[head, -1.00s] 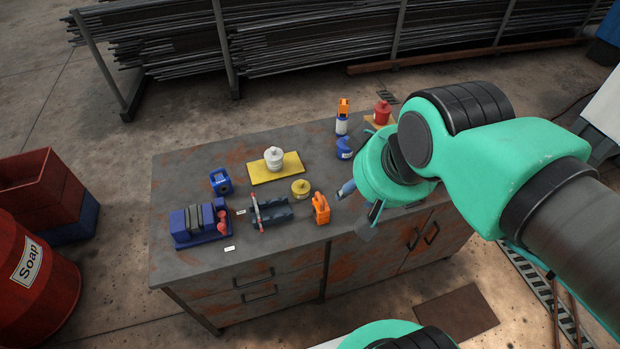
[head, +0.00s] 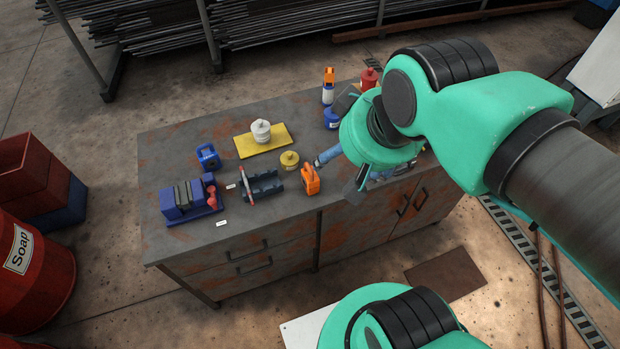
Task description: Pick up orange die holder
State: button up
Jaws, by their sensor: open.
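The orange die holder (head: 310,181) stands upright near the front edge of the workbench, right of the dark cradle. My gripper (head: 354,190) hangs at the front edge, to the right of the orange die holder and apart from it. Its jaws are open and I see nothing between them. My own wrist hides much of the gripper and the bench's right part.
The workbench (head: 200,250) also holds a dark cradle (head: 262,186), a yellow round piece (head: 289,161), a blue vise-like block (head: 188,200) and a yellow plate (head: 246,148). A blue bottle-like thing (head: 327,156) lies between die holder and gripper. The bench's left rear is clear.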

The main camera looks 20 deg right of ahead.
jog(key=shift+w, duration=0.1)
jog(key=g+p, duration=0.3)
jog(key=g, duration=0.1)
send_over(310, 177)
jog(key=s, duration=0.1)
notch_tip(310, 177, down, 15)
jog(key=w+d+f+g+p, duration=0.1)
jog(key=w+f, duration=0.3)
jog(key=f, duration=0.8)
jog(key=shift+w+d+f+g, duration=0.15)
jog(key=shift+d+f+g, duration=0.15)
jog(key=shift+d, duration=0.3)
notch_tip(310, 177, down, 9)
jog(key=shift+r, duration=0.2)
